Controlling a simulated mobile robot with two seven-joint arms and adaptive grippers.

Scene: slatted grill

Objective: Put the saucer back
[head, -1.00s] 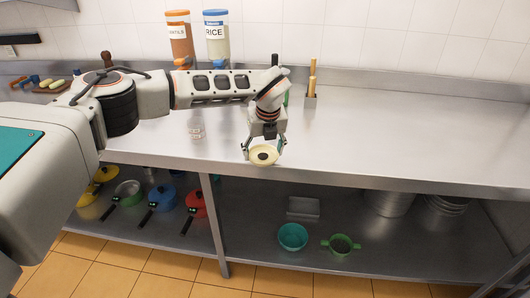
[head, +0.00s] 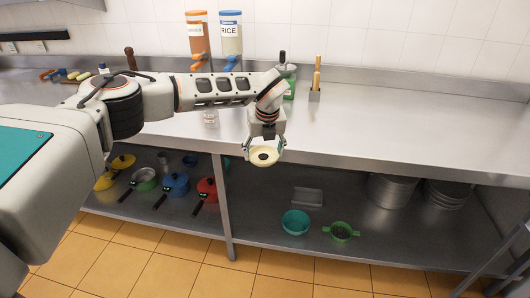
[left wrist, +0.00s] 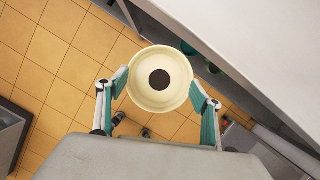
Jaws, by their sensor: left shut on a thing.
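The saucer is a small cream, round dish (head: 263,157) with a dark spot in its middle. My left gripper (head: 265,150) is shut on it and holds it at the front edge of the steel counter in the head view. In the left wrist view the saucer (left wrist: 160,98) sits between the two green fingertips of the left gripper (left wrist: 160,90), with the tiled floor behind it. My right gripper is not in view.
The steel counter (head: 400,130) is largely bare on the right. Rice (head: 230,38) and orange (head: 197,40) dispensers stand at the back, near a green bottle (head: 290,85) and a utensil holder (head: 315,96). The lower shelf (head: 265,235) holds colourful pans, a teal bowl (head: 295,222) and a green pot (head: 341,232).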

